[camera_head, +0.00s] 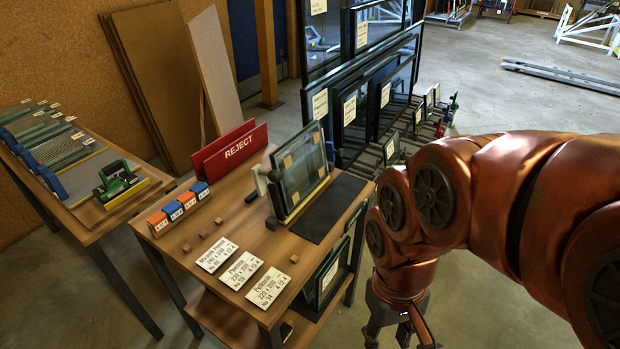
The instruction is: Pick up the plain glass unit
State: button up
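Glass units (300,166) stand upright, leaning slightly, on the front wooden table, with small cork-coloured pads on their faces. More framed glass panes (331,270) stand on the shelf below the tabletop. I cannot tell which of these is the plain unit. My gripper (400,335) hangs at the bottom edge, right of the table and apart from all the glass. Its fingertips are cut off by the frame, so its opening is hidden. Nothing held in it shows.
A red REJECT holder (230,150), blue and orange boxes (179,207), white label cards (242,270) and a dark mat (331,208) are on the table. Large labelled windows (360,110) stand behind. A side table (75,165) holds a green tool.

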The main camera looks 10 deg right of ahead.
aim_at(301, 176)
jog(key=k, duration=0.1)
jog(key=z, duration=1.5)
jog(key=i, duration=3.15)
jog(key=u, duration=4.8)
jog(key=i, duration=0.55)
jog(key=u, duration=0.1)
